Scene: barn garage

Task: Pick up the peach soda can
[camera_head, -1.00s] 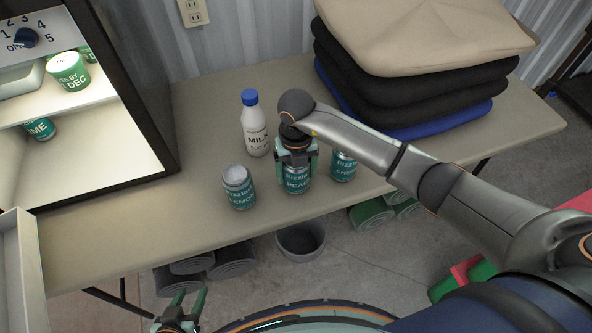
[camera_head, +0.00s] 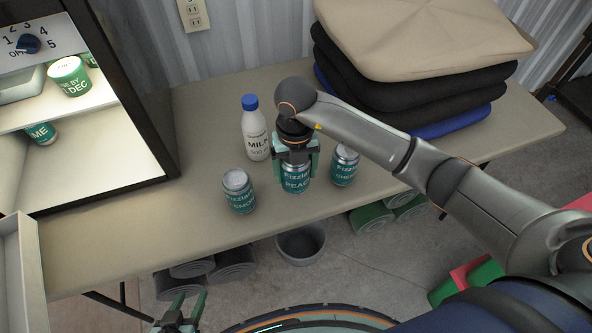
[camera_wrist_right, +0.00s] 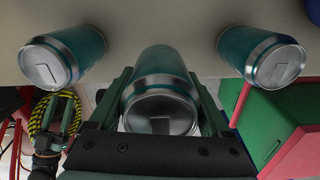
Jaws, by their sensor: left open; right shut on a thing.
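The peach soda can (camera_head: 296,181) is teal with a silver top and stands upright at the front of the table. My right gripper (camera_head: 297,168) reaches down from above and is shut on it, a finger on each side. In the right wrist view the peach soda can (camera_wrist_right: 162,95) sits between the fingers of my right gripper (camera_wrist_right: 165,105). The head view does not clearly show whether the can's base is touching the table. My left gripper (camera_head: 182,312) is open and empty, low in front of the table.
A lemon can (camera_head: 239,192) stands left of the peach can and a cherry can (camera_head: 344,167) close to its right. A milk bottle (camera_head: 255,130) stands behind. Folded cushions (camera_head: 415,75) fill the back right. An open lit fridge (camera_head: 110,140) stands at left. A bin (camera_head: 301,243) is below.

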